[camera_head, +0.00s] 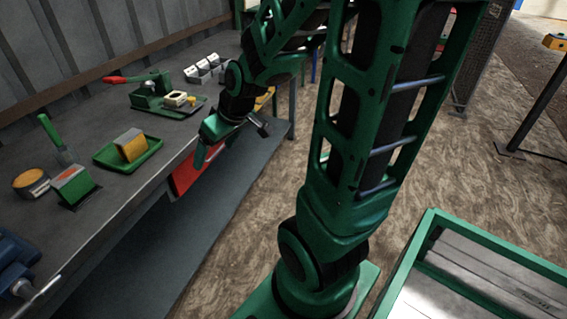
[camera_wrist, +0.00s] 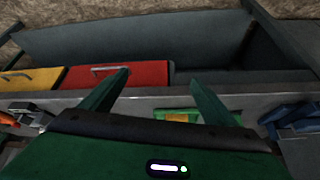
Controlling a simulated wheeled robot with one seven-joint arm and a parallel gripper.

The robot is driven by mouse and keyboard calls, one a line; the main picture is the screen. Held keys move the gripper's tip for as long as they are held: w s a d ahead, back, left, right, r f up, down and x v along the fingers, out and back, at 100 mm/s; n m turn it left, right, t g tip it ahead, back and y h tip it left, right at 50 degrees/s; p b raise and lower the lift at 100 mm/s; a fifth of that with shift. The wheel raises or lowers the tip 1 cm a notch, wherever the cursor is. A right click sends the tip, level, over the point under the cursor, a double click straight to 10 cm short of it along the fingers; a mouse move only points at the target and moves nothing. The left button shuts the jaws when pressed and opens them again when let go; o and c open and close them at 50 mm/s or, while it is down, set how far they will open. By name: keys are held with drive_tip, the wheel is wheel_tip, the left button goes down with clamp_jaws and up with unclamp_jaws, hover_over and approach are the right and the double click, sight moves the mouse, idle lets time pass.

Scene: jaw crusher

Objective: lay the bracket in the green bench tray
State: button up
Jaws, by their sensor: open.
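A shallow green tray (camera_head: 108,158) lies on the grey bench. A yellow block-like piece with a grey top (camera_head: 131,145), which looks like the bracket, sits tilted inside it; whether it lies flat on the tray floor is unclear. In the wrist view, a small green and yellow patch (camera_wrist: 183,116), probably the tray and piece, shows between my fingers, partly hidden by my gripper's body. My gripper (camera_head: 214,150) is open and empty at the bench's front edge, right of the tray and apart from it. Its two spread fingers also show in the wrist view (camera_wrist: 158,78).
A green-handled tool (camera_head: 72,184) and a round yellow-topped item (camera_head: 31,182) stand left of the tray. A blue vise (camera_head: 18,265) is at the near left. Behind are a red-handled green device (camera_head: 150,88) and white blocks (camera_head: 203,68). A red drawer (camera_wrist: 118,74) hangs below the bench top.

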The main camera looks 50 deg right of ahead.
drive_tip(key=s+d+r+m+g, duration=0.2)
drive_tip(key=s+m+g, duration=0.1)
drive_tip(key=s, duration=0.7)
drive_tip(key=s+d+r+m+g, duration=0.1)
drive_tip(key=s+d+m+g, duration=0.1)
drive_tip(key=s, duration=0.9)
drive_tip(key=shift+r+m+g+h, duration=0.4)
drive_tip(key=shift+m+g, duration=0.1)
drive_tip(key=shift+m, duration=0.7)
drive_tip(key=shift+w, duration=0.15)
